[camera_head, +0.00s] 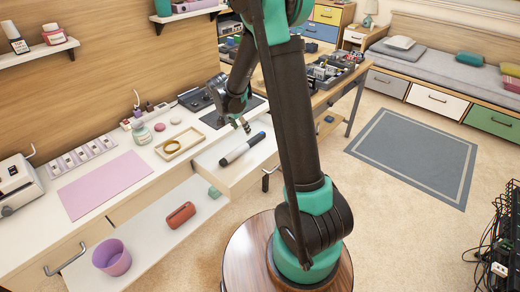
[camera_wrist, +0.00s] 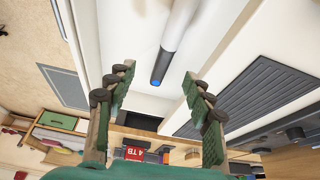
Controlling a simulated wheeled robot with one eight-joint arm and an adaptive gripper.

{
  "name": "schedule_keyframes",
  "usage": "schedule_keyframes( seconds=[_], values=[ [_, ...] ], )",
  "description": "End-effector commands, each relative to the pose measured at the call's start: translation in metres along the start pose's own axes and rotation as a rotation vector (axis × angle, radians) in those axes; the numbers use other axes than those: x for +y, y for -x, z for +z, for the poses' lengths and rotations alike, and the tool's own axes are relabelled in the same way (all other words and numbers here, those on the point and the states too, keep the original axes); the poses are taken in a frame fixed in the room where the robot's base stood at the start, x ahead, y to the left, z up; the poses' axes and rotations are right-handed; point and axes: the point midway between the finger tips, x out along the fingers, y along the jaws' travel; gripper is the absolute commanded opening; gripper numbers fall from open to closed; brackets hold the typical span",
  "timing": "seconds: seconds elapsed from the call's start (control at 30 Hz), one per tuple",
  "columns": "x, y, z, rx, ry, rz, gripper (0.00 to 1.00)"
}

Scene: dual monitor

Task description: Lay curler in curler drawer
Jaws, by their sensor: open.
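The curler (camera_head: 242,149), a wand with a white middle and dark ends, lies inside the open white drawer (camera_head: 232,183) at the front of the desk. In the wrist view the curler (camera_wrist: 179,30) shows its dark end with a blue tip, on the white drawer floor. My gripper (camera_head: 242,127) is open and empty just above the drawer, near the curler's upper right part. In the wrist view the fingers of my gripper (camera_wrist: 158,80) are spread wide, with the curler's tip seen between them and not held.
Another open drawer to the left holds a reddish case (camera_head: 181,215) and a pink cup (camera_head: 112,257). The desk bears a pink mat (camera_head: 103,184), a wooden tray (camera_head: 180,144) and small bottles. A dark drawer handle (camera_head: 268,178) sticks out in front.

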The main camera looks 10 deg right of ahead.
Motion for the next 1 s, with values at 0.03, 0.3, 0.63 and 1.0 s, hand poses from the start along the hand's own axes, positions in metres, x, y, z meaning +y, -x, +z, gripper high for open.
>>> schedule_keyframes(
  seconds=[0.03,0.3,0.63,1.0],
  values=[
    [0.016,0.008,-0.002,-0.009,0.029,-0.008,0.52],
    [0.105,0.048,0.008,-0.057,0.281,-0.097,0.52],
    [0.206,0.073,0.052,-0.055,0.580,-0.227,0.52],
    [0.267,0.073,0.099,-0.006,0.796,-0.322,0.52]
  ],
)
